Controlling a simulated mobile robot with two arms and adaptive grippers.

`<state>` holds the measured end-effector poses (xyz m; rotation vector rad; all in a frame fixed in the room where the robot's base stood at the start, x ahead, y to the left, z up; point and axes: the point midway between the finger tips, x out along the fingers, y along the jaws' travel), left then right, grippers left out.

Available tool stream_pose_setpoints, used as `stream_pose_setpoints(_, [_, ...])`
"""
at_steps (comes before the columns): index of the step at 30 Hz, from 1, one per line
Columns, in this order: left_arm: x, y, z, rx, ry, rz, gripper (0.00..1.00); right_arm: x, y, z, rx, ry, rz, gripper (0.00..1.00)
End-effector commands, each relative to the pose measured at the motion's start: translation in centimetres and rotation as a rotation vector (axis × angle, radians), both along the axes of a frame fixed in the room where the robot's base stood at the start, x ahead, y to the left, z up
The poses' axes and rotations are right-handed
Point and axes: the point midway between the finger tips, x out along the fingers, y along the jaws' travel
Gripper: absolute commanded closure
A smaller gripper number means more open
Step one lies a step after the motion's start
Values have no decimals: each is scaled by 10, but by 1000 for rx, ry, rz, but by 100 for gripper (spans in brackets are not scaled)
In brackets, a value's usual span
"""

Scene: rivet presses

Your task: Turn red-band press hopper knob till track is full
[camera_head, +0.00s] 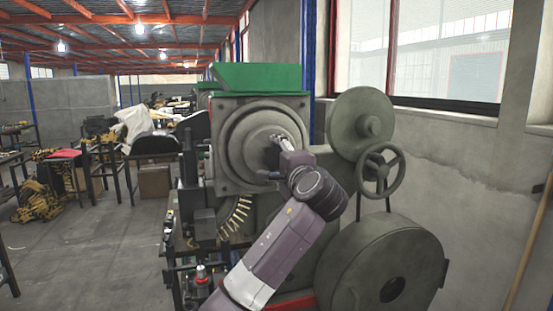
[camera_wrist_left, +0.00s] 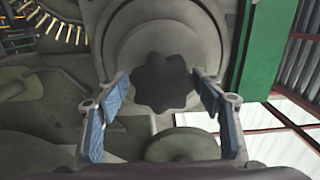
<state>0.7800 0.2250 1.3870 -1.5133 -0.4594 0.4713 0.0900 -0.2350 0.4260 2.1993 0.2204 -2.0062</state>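The press (camera_head: 375,240) is grey-green, with a green hopper (camera_head: 258,77) on top and a red strip at its base. Its dark, lobed hopper knob (camera_wrist_left: 165,82) sits at the centre of a round stepped housing (camera_wrist_left: 130,30); in the head view the knob is mostly hidden behind my gripper. My left gripper (camera_head: 280,143) is at the knob. In the left wrist view its blue-padded fingers (camera_wrist_left: 163,95) stand apart on either side of the knob, with gaps showing. A curved track holds several brass rivets (camera_head: 238,214), also in the left wrist view (camera_wrist_left: 65,28). My right gripper is out of view.
A handwheel (camera_head: 381,169) and large flywheel (camera_head: 385,275) are on the press's right side. A wall with windows stands close on the right. Open floor (camera_head: 115,235) lies left, with benches and yellow-black items (camera_head: 38,200) beyond.

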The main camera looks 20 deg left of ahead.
Motion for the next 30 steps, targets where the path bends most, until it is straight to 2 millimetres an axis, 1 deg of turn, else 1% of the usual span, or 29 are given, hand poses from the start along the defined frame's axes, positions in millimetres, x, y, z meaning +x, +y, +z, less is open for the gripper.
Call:
stream_pose_setpoints(9, [-1, -1, 2, 1, -4, -1, 32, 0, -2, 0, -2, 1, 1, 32])
stream_pose_setpoints(13, [-8, -6, 2, 1, -5, -2, 32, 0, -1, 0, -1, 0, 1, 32])
stream_pose_setpoints(17, [-26, -19, 2, 0, -6, -5, 32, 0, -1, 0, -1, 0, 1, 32])
stream_pose_setpoints(24, [-69, -49, 1, 0, -4, -5, 32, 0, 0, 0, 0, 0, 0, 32])
stream_pose_setpoints(27, [-83, -57, 2, -1, -4, -3, 32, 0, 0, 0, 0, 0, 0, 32])
stream_pose_setpoints(30, [-93, -64, 1, 1, -3, -3, 32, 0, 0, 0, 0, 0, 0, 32])
